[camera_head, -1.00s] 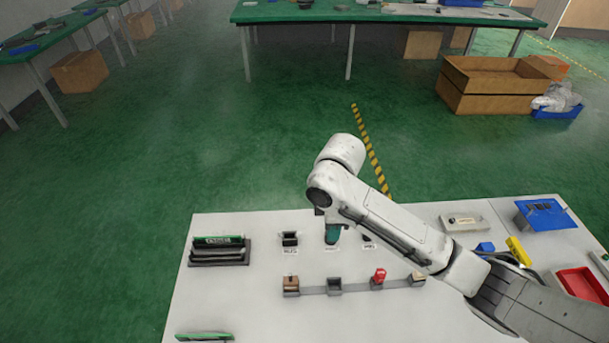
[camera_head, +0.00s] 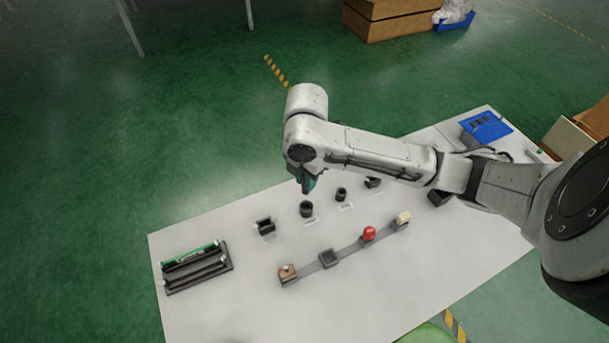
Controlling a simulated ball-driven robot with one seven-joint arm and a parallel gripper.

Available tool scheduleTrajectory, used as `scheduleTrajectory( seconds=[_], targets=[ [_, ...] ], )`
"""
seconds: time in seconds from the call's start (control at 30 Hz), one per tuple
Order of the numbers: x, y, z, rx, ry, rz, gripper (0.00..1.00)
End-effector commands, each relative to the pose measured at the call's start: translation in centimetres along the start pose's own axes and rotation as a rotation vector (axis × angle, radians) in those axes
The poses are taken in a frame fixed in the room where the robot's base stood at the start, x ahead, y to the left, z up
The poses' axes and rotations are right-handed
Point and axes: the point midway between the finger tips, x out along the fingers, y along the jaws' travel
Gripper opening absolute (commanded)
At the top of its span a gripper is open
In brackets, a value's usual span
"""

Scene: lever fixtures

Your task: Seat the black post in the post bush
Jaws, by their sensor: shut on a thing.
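My gripper (camera_head: 306,184), dark with teal sides, points down at the end of my white arm. It is shut, and the black post in it is barely distinguishable from the dark fingers. Just below it in the picture stands a round black holder (camera_head: 306,209) with an open top. A smaller round black holder (camera_head: 340,194) stands to its right. One of these round holders looks like the post bush, but the labels are too small to read. The gripper appears above and apart from both; its exact height is unclear.
A black angular holder (camera_head: 265,227) stands left, another (camera_head: 373,183) right. In front runs a grey strip with a tan block (camera_head: 287,273), an empty grey socket (camera_head: 328,259), a red piece (camera_head: 369,233) and a pale block (camera_head: 402,219). A black rack (camera_head: 197,268) lies far left.

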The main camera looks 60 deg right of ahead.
Motion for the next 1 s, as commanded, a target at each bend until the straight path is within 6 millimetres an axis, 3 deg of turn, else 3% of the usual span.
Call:
scheduleTrajectory(
  seconds=[0.7, 1.0],
  targets=[
    [5.2, 0.0, 0.1, 0.001, -0.002, 0.000, 0.00],
    [5.9, 0.0, 0.1, 0.001, -0.002, 0.001, 0.00]
  ],
)
